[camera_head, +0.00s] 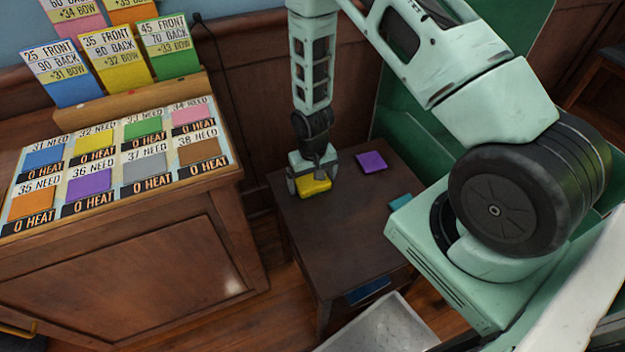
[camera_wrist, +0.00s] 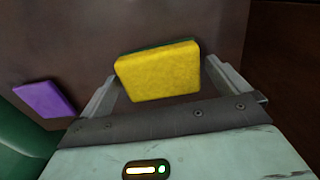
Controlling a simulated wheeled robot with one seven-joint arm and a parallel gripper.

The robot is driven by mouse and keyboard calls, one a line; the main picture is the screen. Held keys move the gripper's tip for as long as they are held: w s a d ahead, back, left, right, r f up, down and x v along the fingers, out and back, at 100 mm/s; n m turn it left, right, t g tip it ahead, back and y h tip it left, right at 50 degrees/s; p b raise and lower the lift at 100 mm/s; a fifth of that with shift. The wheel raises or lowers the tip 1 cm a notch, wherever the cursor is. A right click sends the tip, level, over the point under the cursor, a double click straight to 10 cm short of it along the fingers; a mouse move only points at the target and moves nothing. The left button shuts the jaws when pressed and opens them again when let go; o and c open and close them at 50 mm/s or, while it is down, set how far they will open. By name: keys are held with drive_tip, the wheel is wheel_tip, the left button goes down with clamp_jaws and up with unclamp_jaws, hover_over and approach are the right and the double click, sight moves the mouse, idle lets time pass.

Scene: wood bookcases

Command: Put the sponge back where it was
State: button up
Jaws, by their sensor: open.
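A yellow sponge (camera_head: 314,186) lies on the small dark wood table (camera_head: 345,235), near its far left part. In the wrist view the yellow sponge (camera_wrist: 158,72) has a green underside edge and sits between the two fingers. My gripper (camera_head: 312,180) is at the sponge, pointing down, and its fingers (camera_wrist: 168,82) are open on either side of it. A gap shows between the sponge and at least the right finger; I cannot tell whether the left one touches.
A purple sponge (camera_head: 371,162) lies to the right on the table, also in the wrist view (camera_wrist: 45,98). A teal piece (camera_head: 400,201) lies at the right edge. A wooden cabinet (camera_head: 130,270) with coloured, labelled squares stands left. A grey metal tray (camera_head: 385,325) is below.

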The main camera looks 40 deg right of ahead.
sight(312, 180)
drive_tip(key=s+a+r+n, duration=0.1)
drive_tip(key=a+r, duration=0.2)
drive_tip(key=r, duration=0.6)
drive_tip(key=s+a+r+n, duration=0.1)
drive_tip(key=a+r, duration=0.2)
drive_tip(key=r, duration=0.5)
drive_tip(key=s+a+r+n, duration=0.4)
drive_tip(key=s+a+r, duration=0.2)
drive_tip(key=s+r, duration=0.2)
drive_tip(key=s+a+r+n, duration=0.3)
drive_tip(key=s+a+r, duration=0.3)
drive_tip(key=s, duration=0.6)
wheel_tip(312, 180, up, 2)
drive_tip(key=shift+a+r+n+y, duration=0.1)
drive_tip(key=shift+a+n+y, duration=0.2)
drive_tip(key=shift+n, duration=0.1)
drive_tip(key=shift+w+r+p, duration=0.1)
drive_tip(key=shift+p, duration=0.2)
